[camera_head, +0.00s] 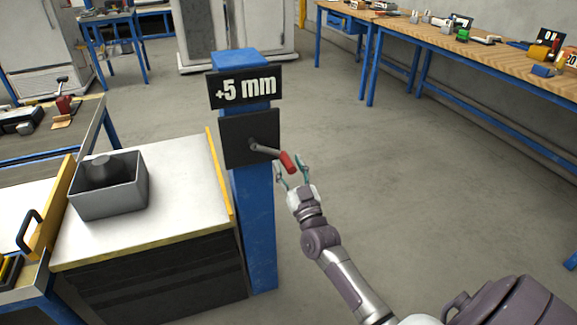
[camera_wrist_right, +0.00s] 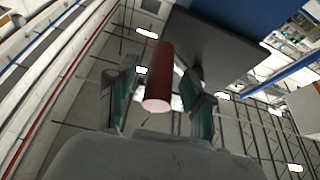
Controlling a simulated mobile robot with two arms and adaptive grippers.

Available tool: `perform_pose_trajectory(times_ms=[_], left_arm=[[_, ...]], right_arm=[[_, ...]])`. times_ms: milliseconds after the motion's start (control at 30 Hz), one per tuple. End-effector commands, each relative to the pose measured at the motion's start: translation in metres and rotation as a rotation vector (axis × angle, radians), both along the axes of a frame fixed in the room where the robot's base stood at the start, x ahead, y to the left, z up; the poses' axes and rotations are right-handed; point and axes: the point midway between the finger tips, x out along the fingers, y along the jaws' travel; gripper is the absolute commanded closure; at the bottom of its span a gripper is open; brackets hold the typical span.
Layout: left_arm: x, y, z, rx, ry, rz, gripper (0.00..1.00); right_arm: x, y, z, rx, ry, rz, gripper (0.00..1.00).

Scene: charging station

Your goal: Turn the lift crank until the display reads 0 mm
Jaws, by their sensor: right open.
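The lift crank (camera_head: 268,149) is mounted on a dark plate (camera_head: 238,131) on the blue post (camera_head: 257,230). Its arm points right and slightly down to a red handle (camera_head: 289,162). The display (camera_head: 244,87) above the plate reads +5 mm. My right gripper (camera_head: 292,174) is open just below and beside the red handle. In the right wrist view the red handle (camera_wrist_right: 158,78) stands between the two spread fingers (camera_wrist_right: 160,112), with a gap visible on each side. The left gripper is not in view.
A white-topped lift table (camera_head: 150,215) with a grey bin (camera_head: 110,198) stands left of the post. A long workbench (camera_head: 470,50) with several small items runs along the right wall. The floor right of the post is clear.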

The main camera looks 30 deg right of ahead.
Motion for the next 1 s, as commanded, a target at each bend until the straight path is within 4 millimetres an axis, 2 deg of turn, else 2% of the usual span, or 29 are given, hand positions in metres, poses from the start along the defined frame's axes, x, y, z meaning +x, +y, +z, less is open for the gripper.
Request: perform_pose_trajectory(times_ms=[333, 367, 600, 667, 1000], left_arm=[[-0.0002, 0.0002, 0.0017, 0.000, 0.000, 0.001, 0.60], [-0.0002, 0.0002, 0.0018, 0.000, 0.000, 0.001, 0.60], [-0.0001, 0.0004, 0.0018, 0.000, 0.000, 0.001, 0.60], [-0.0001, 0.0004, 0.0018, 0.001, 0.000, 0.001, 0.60], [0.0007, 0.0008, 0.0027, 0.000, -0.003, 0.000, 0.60]], right_arm=[[0.0044, -0.0008, 0.0017, 0.000, 0.001, 0.001, 0.48], [0.0044, -0.0008, 0.0017, -0.001, 0.001, 0.000, 0.52], [0.0042, -0.0008, 0.0017, -0.001, 0.000, 0.001, 0.92], [0.0041, -0.0008, 0.0016, -0.001, 0.000, 0.001, 1.00], [0.0047, 0.0015, -0.0010, 0.037, -0.007, -0.001, 1.00]])
